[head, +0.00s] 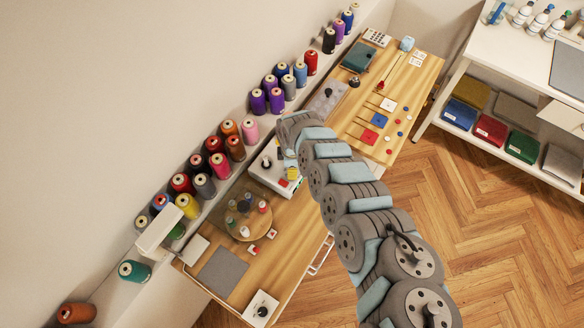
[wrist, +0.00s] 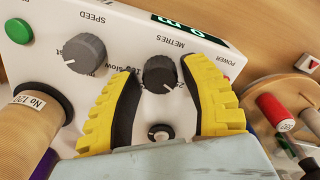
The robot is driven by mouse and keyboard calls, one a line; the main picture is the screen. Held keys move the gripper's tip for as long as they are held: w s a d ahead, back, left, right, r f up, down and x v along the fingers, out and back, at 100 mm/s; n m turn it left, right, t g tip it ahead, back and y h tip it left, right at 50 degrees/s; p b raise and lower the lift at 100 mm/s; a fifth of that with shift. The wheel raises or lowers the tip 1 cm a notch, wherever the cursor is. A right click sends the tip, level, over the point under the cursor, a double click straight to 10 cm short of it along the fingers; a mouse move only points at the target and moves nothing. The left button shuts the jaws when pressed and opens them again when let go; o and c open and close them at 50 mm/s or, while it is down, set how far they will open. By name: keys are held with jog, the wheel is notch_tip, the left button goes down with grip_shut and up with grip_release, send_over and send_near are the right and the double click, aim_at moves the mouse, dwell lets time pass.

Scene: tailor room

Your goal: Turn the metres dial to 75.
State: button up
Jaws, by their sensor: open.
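The metres dial (wrist: 161,75) is a dark round knob on a white winder box, under the word METRES. A dark display (wrist: 190,27) with green characters, seemingly 0 m, sits beyond the dial. In the head view the white box (head: 266,177) is partly covered by my gripper (head: 291,172).
The box also bears a grey speed knob (wrist: 84,53), a green button (wrist: 18,31) and a small knob (wrist: 158,132). A tan cone (wrist: 35,115) labelled No 120 stands close on the left. A round wooden spool stand (head: 228,222) is beside the box. Thread spools line the wall shelf.

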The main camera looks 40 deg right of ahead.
grip_shut()
dwell(0.4)
jog(key=m+p, duration=0.3)
jog(key=shift+a+r+m, duration=0.1)
jog(key=shift+m, duration=0.3)
jog(key=m+p, duration=0.2)
jog(key=m, duration=0.3)
jog(key=shift+w+m, duration=0.1)
jog(key=shift+m, duration=0.2)
jog(key=m+p, duration=0.1)
jog(key=m, duration=0.4)
jog(key=shift+f, duration=0.2)
jog(key=shift+d+m, duration=0.2)
jog(key=shift+m, duration=1.5)
